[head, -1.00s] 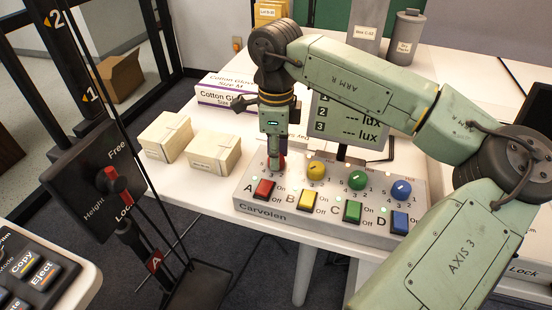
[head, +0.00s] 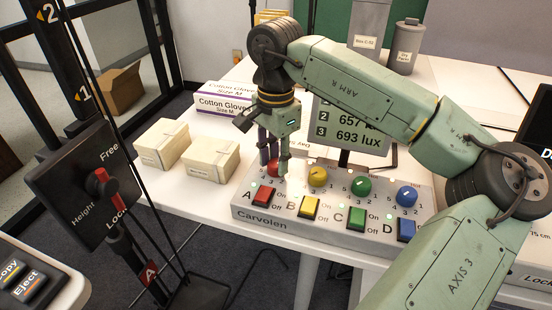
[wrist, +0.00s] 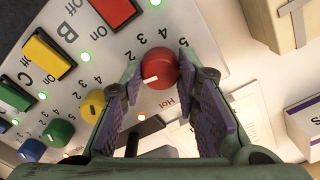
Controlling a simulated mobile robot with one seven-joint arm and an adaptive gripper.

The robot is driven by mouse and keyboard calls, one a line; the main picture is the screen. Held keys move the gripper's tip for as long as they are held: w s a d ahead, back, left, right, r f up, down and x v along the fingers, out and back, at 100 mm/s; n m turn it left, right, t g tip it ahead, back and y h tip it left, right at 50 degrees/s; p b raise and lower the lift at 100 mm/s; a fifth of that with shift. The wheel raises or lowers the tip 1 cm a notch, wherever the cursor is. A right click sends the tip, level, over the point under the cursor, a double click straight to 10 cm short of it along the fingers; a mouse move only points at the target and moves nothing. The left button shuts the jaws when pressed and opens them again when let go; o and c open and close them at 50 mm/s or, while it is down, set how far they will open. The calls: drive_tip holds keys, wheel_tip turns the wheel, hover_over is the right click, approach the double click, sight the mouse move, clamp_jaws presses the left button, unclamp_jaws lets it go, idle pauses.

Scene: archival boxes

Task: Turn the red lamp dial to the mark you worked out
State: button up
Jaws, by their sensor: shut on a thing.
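The red dial (head: 273,167) is the leftmost of a row of dials on the grey Carvolen lamp panel (head: 330,228). My gripper (head: 275,172) reaches down over it. In the wrist view the red dial (wrist: 159,69) sits between my two purple-padded fingers (wrist: 157,82), which are shut on it. Its white pointer line faces left and slightly down in that view; I cannot tell exactly which number it meets. A display (head: 340,122) behind reads 657 in row 2 and 693 lux in row 3. Row 1 is hidden by my arm.
The yellow dial (head: 317,177), green dial (head: 361,186) and blue dial (head: 407,197) stand to the right. Coloured switches, including the red switch (head: 263,196), line the front. Two cream boxes (head: 213,160) and a glove box (head: 222,104) lie to the left.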

sight(276, 163)
drive_tip(key=shift+n, duration=0.3)
drive_tip(key=o, duration=1.2)
wheel_tip(276, 163, up, 12)
idle(0.5)
